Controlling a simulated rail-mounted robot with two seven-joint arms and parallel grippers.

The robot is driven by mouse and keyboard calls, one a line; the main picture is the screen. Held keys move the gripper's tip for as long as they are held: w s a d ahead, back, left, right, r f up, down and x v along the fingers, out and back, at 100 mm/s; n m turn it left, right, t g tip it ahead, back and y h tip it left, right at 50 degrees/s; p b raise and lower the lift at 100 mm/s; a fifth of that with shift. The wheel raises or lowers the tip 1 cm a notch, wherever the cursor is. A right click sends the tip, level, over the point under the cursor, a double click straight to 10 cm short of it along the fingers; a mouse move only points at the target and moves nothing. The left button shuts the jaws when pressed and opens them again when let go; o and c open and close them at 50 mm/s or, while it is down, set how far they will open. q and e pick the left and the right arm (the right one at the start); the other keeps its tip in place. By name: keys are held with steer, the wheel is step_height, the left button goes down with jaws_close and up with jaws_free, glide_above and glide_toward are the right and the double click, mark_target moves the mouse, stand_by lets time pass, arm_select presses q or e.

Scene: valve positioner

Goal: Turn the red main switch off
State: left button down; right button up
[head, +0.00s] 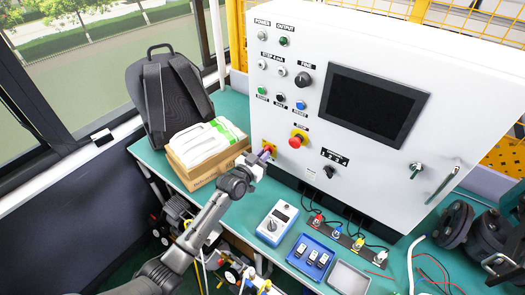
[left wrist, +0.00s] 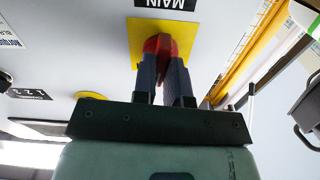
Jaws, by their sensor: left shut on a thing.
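The red main switch (left wrist: 154,44) sits on a yellow square plate (left wrist: 190,38) below an upside-down MAIN label in the left wrist view. My left gripper (left wrist: 163,62) has its two grey ribbed fingers shut on the red handle, one on each side. In the head view the left gripper (head: 266,155) reaches the lower left corner of the white cabinet's front, and the switch is mostly hidden behind it. The handle's exact angle is hard to tell. My right gripper is in neither view.
The white cabinet (head: 290,185) carries a red stop button (head: 298,138), several small knobs and a dark screen (head: 373,92). A cardboard box (head: 208,172) with white packages stands close left of my gripper. A blue meter (head: 277,222) and trays lie on the green bench.

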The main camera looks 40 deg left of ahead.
arm_select(q)
steer(key=shift+a+n+p, duration=0.1)
steer(key=shift+n+p, duration=1.4)
steer(key=shift+n, duration=3.5)
steer(key=c, duration=1.2)
jaws_free()
steer(key=shift+o, duration=0.2)
